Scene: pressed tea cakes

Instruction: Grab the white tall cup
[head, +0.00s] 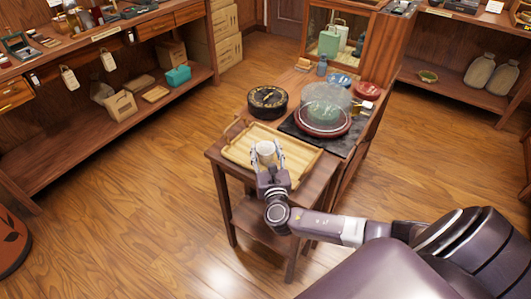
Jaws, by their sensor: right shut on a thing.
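The white tall cup (266,149) is between the fingers of my right gripper (267,158), over the wooden tray (236,153). The cup looks upright, and its lower part is hidden by the gripper. My right gripper is shut on the cup. I cannot tell whether the cup touches the tray. The tray lies on a small wooden table (216,158). My left gripper is not in view.
Behind the tray stand a round black tin (267,101) and a clear dome (325,103) over a green thing on a dark mat (347,143). A red dish (367,89) and blue dish (339,79) lie farther back. Open floor (130,220) lies left.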

